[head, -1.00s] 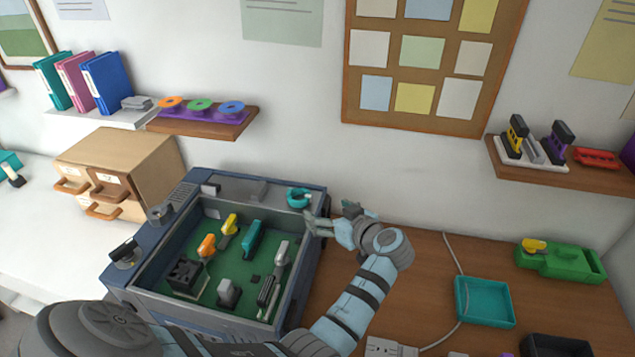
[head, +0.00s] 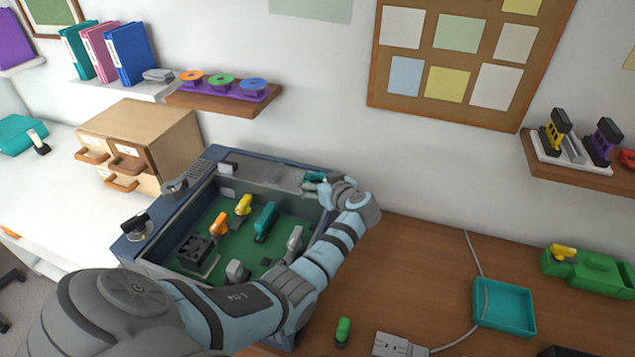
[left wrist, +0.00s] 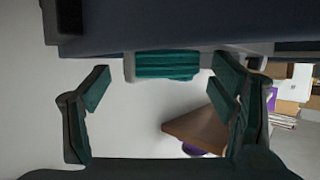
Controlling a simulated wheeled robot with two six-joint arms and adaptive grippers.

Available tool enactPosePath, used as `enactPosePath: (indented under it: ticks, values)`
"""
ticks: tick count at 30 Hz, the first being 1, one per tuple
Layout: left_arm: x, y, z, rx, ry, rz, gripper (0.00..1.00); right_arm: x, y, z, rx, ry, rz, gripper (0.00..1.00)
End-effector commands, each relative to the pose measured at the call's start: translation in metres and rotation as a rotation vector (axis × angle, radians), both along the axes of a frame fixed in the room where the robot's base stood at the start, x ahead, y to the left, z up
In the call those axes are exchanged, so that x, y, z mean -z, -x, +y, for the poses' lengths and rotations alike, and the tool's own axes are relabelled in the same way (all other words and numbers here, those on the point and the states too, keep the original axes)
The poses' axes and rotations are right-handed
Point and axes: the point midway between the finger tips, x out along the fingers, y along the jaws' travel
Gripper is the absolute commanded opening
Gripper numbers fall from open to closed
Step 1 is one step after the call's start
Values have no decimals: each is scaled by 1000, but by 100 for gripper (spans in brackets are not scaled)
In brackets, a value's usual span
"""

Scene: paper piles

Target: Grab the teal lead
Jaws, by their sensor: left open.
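The teal lead (head: 313,177) is a small teal coil at the back right rim of the blue open box (head: 155,250). My left gripper (head: 321,187) is at that rim, right by the lead, and partly hides it in the head view. In the left wrist view, the lead (left wrist: 167,65) shows as a ribbed teal bundle ahead of my open left gripper (left wrist: 165,92), between the lines of its two fingers. The fingers stand apart on either side and I see no contact. My right gripper is not in view.
The box holds a green board with orange, yellow, teal and grey parts and a black fan (head: 196,252). A shelf with spools (head: 222,98) hangs above the box. A teal tray (head: 504,330) and green container (head: 590,275) stand on the brown table to the right.

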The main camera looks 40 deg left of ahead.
Motion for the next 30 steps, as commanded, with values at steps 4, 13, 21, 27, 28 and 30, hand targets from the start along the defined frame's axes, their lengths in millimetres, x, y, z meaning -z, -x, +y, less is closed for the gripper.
enactPosePath:
  ticks: [4, 13, 21, 27, 28, 30]
  values:
    - [-1, 0, 0, 0, 0, 0, 62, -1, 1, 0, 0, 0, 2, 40]
    - [-1, 0, 0, 0, -1, 0, 25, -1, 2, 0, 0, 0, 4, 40]
    - [-8, 0, 0, -2, -1, -2, 25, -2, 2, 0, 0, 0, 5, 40]
    - [-53, -1, 0, -1, -2, -8, 25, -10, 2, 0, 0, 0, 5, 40]
    - [-65, 0, 0, -1, 0, -8, 25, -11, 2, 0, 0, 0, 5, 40]
    - [-94, -1, 0, -1, -1, -10, 25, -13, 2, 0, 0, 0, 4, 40]
